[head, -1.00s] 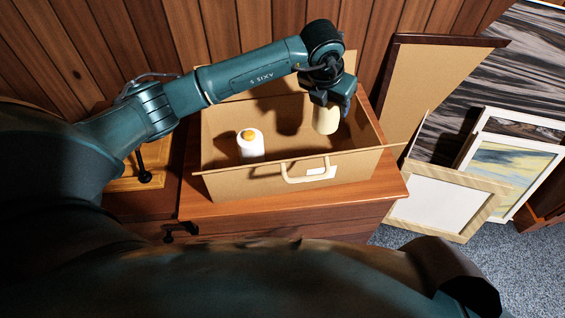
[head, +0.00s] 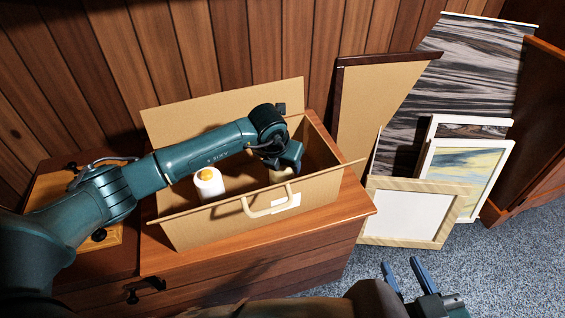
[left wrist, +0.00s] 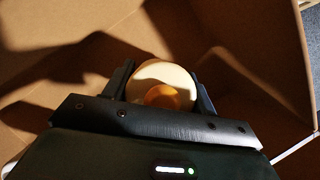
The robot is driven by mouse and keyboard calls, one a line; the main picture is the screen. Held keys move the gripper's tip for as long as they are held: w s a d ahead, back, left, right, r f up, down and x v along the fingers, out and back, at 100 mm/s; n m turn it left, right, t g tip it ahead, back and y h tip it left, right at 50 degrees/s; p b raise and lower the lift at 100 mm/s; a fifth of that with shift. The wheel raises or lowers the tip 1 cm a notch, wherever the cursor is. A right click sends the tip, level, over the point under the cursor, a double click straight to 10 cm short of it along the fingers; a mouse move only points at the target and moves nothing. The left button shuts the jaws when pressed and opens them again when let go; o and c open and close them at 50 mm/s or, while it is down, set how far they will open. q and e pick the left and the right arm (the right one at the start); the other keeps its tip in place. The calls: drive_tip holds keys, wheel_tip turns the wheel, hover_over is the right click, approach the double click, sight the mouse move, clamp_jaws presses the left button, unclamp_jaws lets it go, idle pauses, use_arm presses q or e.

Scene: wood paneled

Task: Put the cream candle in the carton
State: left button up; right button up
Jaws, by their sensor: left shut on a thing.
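The carton (head: 228,224) is an open cardboard box with a handle on its front, standing on a wooden cabinet. My left gripper (head: 284,167) is down inside its right part, shut on the cream candle (head: 281,175). The carton's front wall hides the candle's lower part, so I cannot tell whether it touches the floor. In the left wrist view the candle (left wrist: 178,76) shows a round cream top with an orange middle between the two fingers. My right gripper (head: 406,272) is open and empty at the bottom of the head view, over the carpet.
A white cylinder with an orange-yellow top (head: 208,186) stands in the carton's left part. A wooden board (head: 110,232) lies left of the carton. Framed pictures (head: 408,213) lean at the right. The wood-paneled wall is close behind the carton; carpet is clear at right.

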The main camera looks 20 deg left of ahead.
use_arm(q)
drive_tip(key=shift+f, duration=0.15)
drive_tip(key=o, duration=1.2)
drive_tip(key=shift+o, duration=0.2)
drive_tip(key=shift+s+r, duration=0.1)
drive_tip(key=shift+r, duration=0.45)
drive_tip(key=p+v, duration=0.2)
drive_tip(key=v, duration=0.9)
drive_tip(key=shift+p, duration=0.35)
use_arm(e)
drive_tip(key=shift+s+d+r+m+g+h, duration=0.3)
drive_tip(key=shift+s+r+m+g, duration=0.2)
drive_tip(key=shift+g, duration=0.2)
use_arm(q)
drive_tip(key=shift+r, duration=0.15)
